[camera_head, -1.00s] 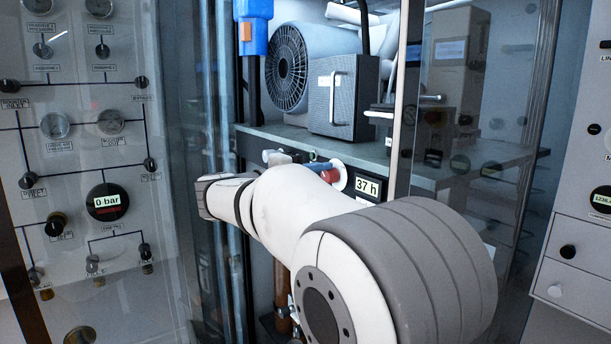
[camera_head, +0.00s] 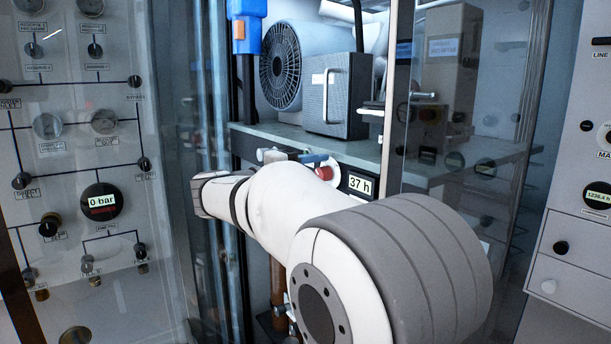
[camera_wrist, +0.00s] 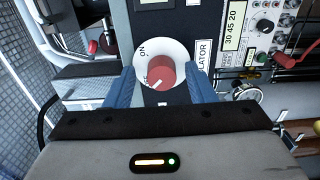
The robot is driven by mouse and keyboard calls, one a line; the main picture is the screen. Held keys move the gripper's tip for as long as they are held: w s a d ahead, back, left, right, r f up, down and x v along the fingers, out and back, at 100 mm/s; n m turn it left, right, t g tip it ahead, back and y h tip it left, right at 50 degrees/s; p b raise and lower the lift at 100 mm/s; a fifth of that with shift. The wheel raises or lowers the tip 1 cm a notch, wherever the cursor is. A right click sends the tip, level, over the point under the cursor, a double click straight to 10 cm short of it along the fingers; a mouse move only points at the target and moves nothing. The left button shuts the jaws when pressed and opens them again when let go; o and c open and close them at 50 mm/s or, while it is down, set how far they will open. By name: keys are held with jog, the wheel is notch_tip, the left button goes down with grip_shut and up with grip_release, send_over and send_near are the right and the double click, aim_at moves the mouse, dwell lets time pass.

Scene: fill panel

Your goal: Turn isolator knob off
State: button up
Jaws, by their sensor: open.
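The isolator knob (camera_wrist: 159,72) is red and sits on a white round plate (camera_wrist: 178,50) marked "ON", beside a label ending in "LATOR" in the wrist view. A white pointer mark on the knob faces the lower left. My gripper (camera_wrist: 161,88) is open, with a blue finger on each side of the knob in the picture. I cannot tell whether the fingers touch it. The gripper is hidden behind my arm in the head view.
A glass-fronted panel with gauges and a "0 bar" dial (camera_head: 101,203) stands at the left. A shelf (camera_head: 350,146) with a fan unit and a grey box is above the knob.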

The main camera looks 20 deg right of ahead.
jog(key=s+a+b, duration=0.1)
jog(key=a, duration=0.6)
jog(key=shift+s+a, duration=0.2)
jog(key=shift+a, duration=0.2)
jog(key=s+d+f+n+g+y, duration=0.1)
jog(key=s+d+f+y, duration=0.1)
jog(key=s+f+y, duration=0.45)
jog(key=s+d+f+g+y, duration=0.1)
jog(key=s+d+f+y, duration=0.15)
jog(key=f, duration=0.75)
jog(key=s+a+f+m+y, duration=0.1)
jog(key=s+a+f+y, duration=0.3)
jog(key=s+f, duration=0.2)
jog(key=s+a+f+m+t+y, duration=0.1)
jog(key=s+a+f+m+y, duration=0.1)
jog(key=s+a+f+y, duration=0.2)
notch_tip(320, 180, down, 4)
jog(key=shift+s+a+r+y, duration=0.15)
jog(key=shift+s+a+y, duration=0.25)
jog(key=shift+s, duration=0.65)
jog(key=shift+a, duration=0.1)
